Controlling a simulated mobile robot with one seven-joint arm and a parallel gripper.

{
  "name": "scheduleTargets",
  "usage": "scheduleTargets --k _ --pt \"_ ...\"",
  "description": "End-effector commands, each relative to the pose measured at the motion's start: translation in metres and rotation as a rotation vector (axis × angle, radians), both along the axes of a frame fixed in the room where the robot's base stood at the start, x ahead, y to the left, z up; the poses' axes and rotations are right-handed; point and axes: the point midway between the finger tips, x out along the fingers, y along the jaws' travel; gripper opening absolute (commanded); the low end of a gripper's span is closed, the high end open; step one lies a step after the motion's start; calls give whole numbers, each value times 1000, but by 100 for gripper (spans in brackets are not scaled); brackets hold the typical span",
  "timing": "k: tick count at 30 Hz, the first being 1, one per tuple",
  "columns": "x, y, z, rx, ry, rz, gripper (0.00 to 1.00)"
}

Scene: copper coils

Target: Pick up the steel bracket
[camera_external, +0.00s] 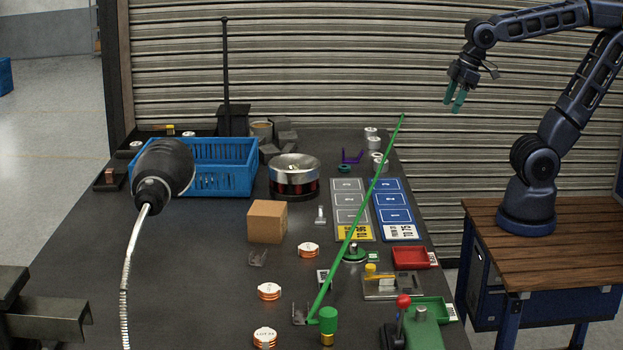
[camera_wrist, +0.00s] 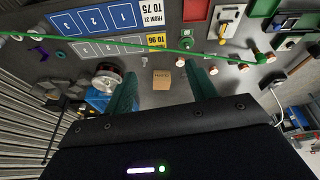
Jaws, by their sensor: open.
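A small silvery piece that looks like the steel bracket (camera_external: 320,214) lies on the dark bench, just right of the cardboard box (camera_external: 267,222). A small pale piece beside the box in the wrist view (camera_wrist: 144,62) may be the same one. Two small grey U-shaped pieces, one left of the orange-and-white coils (camera_external: 258,258) and one near the front (camera_external: 300,314), also look like brackets; I cannot tell their material. My gripper (camera_external: 454,105) has green fingers and is open and empty, high above and right of the bench. Its fingers also show in the wrist view (camera_wrist: 161,70).
A long thin green line (camera_external: 358,220) slants across the bench. A blue crate (camera_external: 222,167) stands at the back left. A dark lamp-like head (camera_external: 163,172) hangs over the left. Several coils, a red tray (camera_external: 410,257) and a green tray (camera_external: 435,308) crowd the right and front.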

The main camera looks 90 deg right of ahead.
Motion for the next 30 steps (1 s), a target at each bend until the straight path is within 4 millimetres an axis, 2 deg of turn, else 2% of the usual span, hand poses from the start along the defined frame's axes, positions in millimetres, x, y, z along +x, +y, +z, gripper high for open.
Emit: scheduleTargets --k 1,7,14,23,30 --pt "12 4 1 -16 18 33 56" --pt "58 16 1 -87 77 167 56" --pt "111 37 -7 -164 144 327 56" --pt "179 73 -33 -259 230 537 56" --pt "231 109 -65 -332 297 711 56"
